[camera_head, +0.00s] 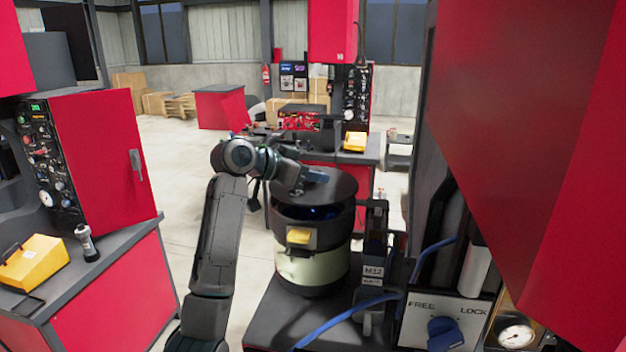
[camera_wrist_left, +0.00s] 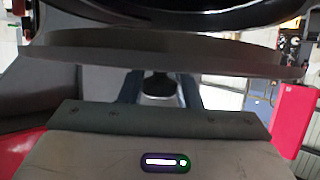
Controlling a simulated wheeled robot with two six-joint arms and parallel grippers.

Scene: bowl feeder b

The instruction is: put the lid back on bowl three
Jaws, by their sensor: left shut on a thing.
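The lid (camera_head: 338,187) is a dark round disc over the top of the bowl (camera_head: 312,268), which has a dark upper part, a pale band and a yellow front tab. My left gripper (camera_head: 306,180) is above the lid and shut on its knob. In the left wrist view the knob (camera_wrist_left: 158,83) sits between the fingers, and the lid (camera_wrist_left: 150,52) shows nearly edge-on. A gap shows between lid and bowl rim, so the lid is held above the opening. No number on the bowl is readable. My right gripper is out of view.
The bowl stands on a dark bench (camera_head: 262,325). Just right of it are a bracket marked M12 (camera_head: 374,271), a blue hose (camera_head: 345,315) and a FREE/LOCK panel (camera_head: 443,318). A large red housing (camera_head: 530,120) overhangs on the right. A red cabinet (camera_head: 98,145) stands left.

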